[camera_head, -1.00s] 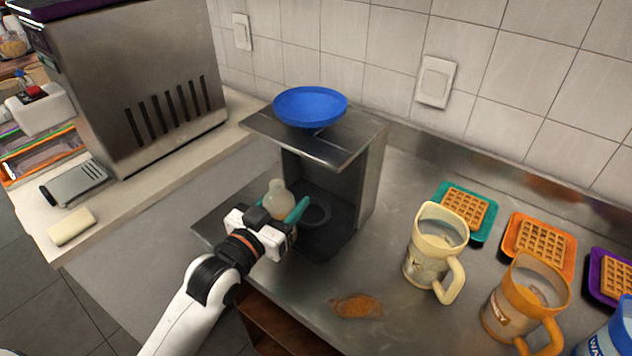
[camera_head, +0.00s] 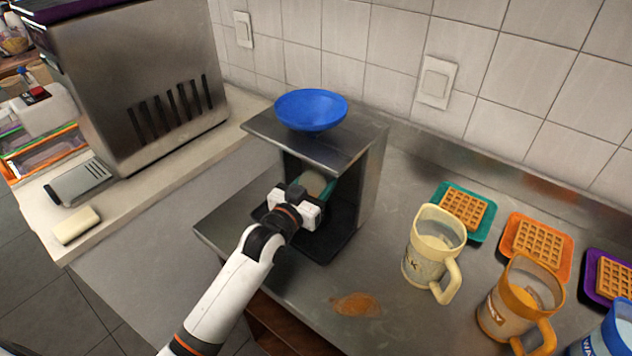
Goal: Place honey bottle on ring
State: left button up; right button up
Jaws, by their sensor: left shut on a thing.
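My left gripper (camera_head: 308,192) reaches in under the top plate of a metal stand. It is shut on the honey bottle (camera_head: 314,181), a pale, rounded bottle that is mostly hidden by the gripper. The dark ring lies on the stand's black base (camera_head: 335,243); the gripper and wrist now cover it. I cannot tell whether the bottle touches the ring. My right gripper is not in view.
A blue bowl (camera_head: 311,110) sits on the stand's top plate (camera_head: 300,140), close above the gripper. A cream mug (camera_head: 432,250), an orange mug (camera_head: 520,300) and waffles on coloured plates stand at right. A brown spill (camera_head: 356,304) lies in front.

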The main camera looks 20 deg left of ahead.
pick_arm(q)
jog(key=o, duration=0.9)
jog(key=shift+f, duration=0.1)
jog(key=shift+o, duration=1.2)
jog(key=shift+r, duration=0.25)
jog(key=v, duration=0.5)
jog(key=b+v, duration=0.1)
jog(key=v, duration=0.4)
jog(key=shift+s+f, duration=0.2)
jog(key=shift+s, duration=0.1)
jog(key=shift+s+a+r, duration=0.1)
jog(key=shift+s+a, duration=0.05)
jog(key=shift+s, duration=0.55)
